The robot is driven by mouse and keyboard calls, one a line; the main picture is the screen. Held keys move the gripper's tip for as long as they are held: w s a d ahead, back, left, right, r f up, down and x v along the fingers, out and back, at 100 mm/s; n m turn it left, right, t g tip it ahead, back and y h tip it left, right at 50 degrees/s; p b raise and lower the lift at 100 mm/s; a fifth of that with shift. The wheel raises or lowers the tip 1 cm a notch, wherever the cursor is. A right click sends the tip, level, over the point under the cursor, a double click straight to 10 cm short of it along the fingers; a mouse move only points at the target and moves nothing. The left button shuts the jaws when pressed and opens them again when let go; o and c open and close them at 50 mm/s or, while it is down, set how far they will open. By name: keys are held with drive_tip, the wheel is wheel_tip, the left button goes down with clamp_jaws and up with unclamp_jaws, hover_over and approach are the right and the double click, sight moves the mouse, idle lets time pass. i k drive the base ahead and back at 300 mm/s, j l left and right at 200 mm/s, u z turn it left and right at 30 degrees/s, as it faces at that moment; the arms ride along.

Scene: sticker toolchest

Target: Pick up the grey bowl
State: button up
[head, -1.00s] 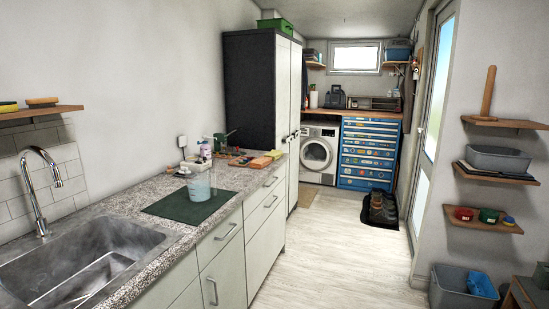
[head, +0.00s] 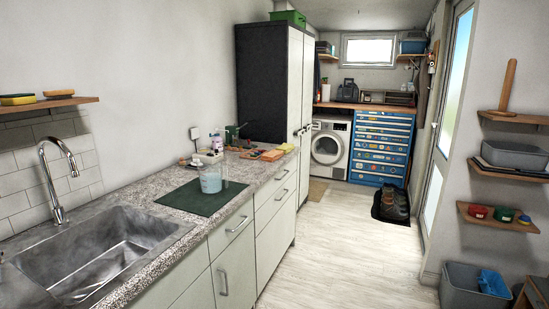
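I cannot make out a grey bowl for certain in the head view. Small items stand on the worktop (head: 165,204) beyond the sink (head: 130,248), among them a pale thing (head: 207,158) too small to identify. A clear bluish container (head: 211,180) stands on a dark green mat (head: 186,200). Grey tubs are at the right, one (head: 514,156) on a wall shelf and one (head: 458,288) on the floor. My gripper is not in view.
The pale floor (head: 350,250) is open between the cabinets (head: 233,262) on the left and the right wall. Dark footwear (head: 394,203) sits on a mat farther back. A blue drawer chest (head: 381,147) and a washing machine (head: 329,147) stand at the far end.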

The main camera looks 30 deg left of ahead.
sight(496, 153)
drive_tip(key=i+u, duration=0.25)
drive_tip(key=i, duration=1.85)
